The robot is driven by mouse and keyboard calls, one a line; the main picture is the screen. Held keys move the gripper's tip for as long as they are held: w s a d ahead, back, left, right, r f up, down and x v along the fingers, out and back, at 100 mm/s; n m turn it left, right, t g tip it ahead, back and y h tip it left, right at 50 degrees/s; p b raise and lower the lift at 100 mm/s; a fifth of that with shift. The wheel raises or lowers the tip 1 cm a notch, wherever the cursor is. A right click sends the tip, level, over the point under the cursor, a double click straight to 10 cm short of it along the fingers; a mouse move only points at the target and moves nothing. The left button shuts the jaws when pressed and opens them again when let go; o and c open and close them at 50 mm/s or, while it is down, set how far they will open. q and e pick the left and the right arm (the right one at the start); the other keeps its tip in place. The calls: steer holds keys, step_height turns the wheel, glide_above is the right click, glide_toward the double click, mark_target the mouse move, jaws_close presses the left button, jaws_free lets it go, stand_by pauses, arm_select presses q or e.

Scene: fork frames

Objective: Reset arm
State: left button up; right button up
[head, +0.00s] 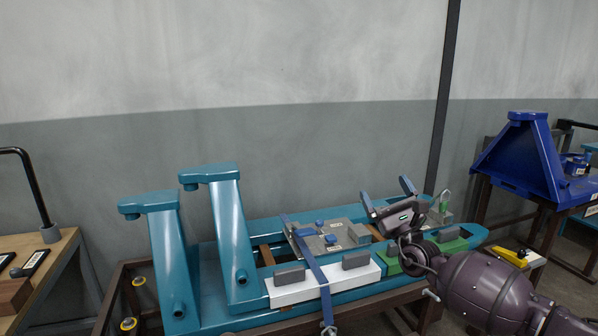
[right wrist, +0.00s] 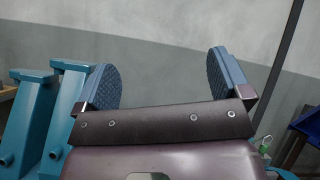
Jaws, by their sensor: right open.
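My right gripper (head: 387,190) is raised above the right part of the teal fork frame (head: 232,235). Its two blue fingers stand wide apart with nothing between them, and they point up and away toward the wall. In the right wrist view the open fingers (right wrist: 165,82) show with the grey wall behind them, and the teal uprights (right wrist: 63,110) stand at the left. My left gripper is not in view.
A blue strap (head: 316,265) crosses the frame near grey metal plates (head: 335,238) and a white block (head: 297,291). A blue stand (head: 520,160) is at the right. A wooden table (head: 50,262) with a black curved bar is at the left. Free room lies above the frame.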

steer(key=s+a+f+m+g+h, duration=0.25)
steer(key=s+f+m, duration=0.45)
steer(key=m, duration=0.9)
steer(key=s+a+f+m+g+h, duration=0.1)
steer(key=s+f+m+g+h, duration=0.4)
steer(key=f+m, duration=0.75)
arm_select(q)
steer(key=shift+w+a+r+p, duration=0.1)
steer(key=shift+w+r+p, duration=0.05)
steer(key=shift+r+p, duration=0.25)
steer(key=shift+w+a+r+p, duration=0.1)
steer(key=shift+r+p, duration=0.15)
steer(key=shift+p, duration=0.25)
arm_select(e)
steer(key=s+d+f+m+g+h, duration=0.1)
steer(key=s+d+f+m, duration=0.2)
steer(key=s, duration=0.8)
steer(key=s+d+f+m+g+h, duration=0.1)
steer(key=s+d+f+m+g, duration=0.1)
steer(key=s+d+f+m, duration=0.2)
steer(key=s+d+f+m+g+h, duration=0.1)
steer(key=s+f+m, duration=0.7)
steer(key=s, duration=1.2)
step_height(320, 180, down, 3)
steer(key=shift+d+m+g, duration=0.35)
steer(key=shift+d+g, duration=0.1)
steer(key=shift+d, duration=0.8)
